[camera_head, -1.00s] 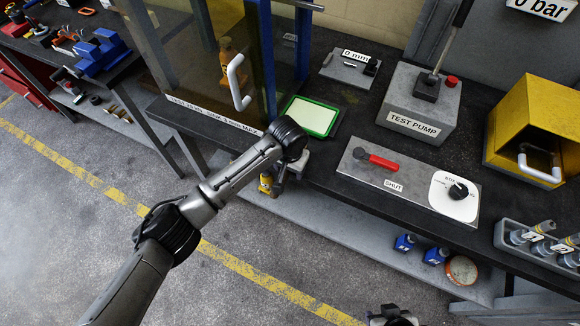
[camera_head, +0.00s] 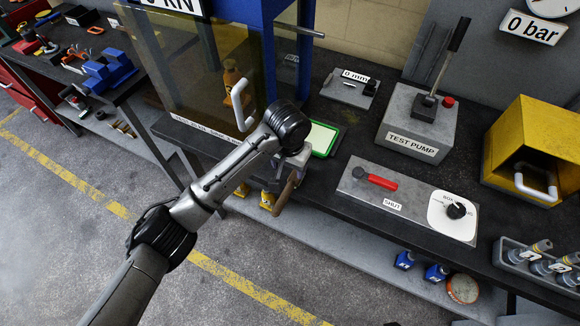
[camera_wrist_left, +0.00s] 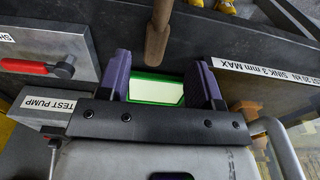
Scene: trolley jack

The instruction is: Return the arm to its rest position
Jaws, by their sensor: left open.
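My left arm reaches in from the lower left in the head view, and its left gripper (camera_head: 282,186) is over the front edge of the dark bench. In the left wrist view the two purple fingers (camera_wrist_left: 160,78) are spread apart with nothing held between them. A brown handle-like rod (camera_wrist_left: 157,42) lies beyond the fingertips there. It also shows beside the gripper in the head view (camera_head: 286,194); what it is fixed to is hidden. My right gripper is not clearly seen.
A green-rimmed tray (camera_head: 332,148) lies behind the gripper. A press with a clear guard and white handle (camera_head: 240,105) stands behind the arm. A plate with a red lever (camera_head: 375,180), a test pump (camera_head: 415,130) and a yellow box (camera_head: 530,120) stand to the right.

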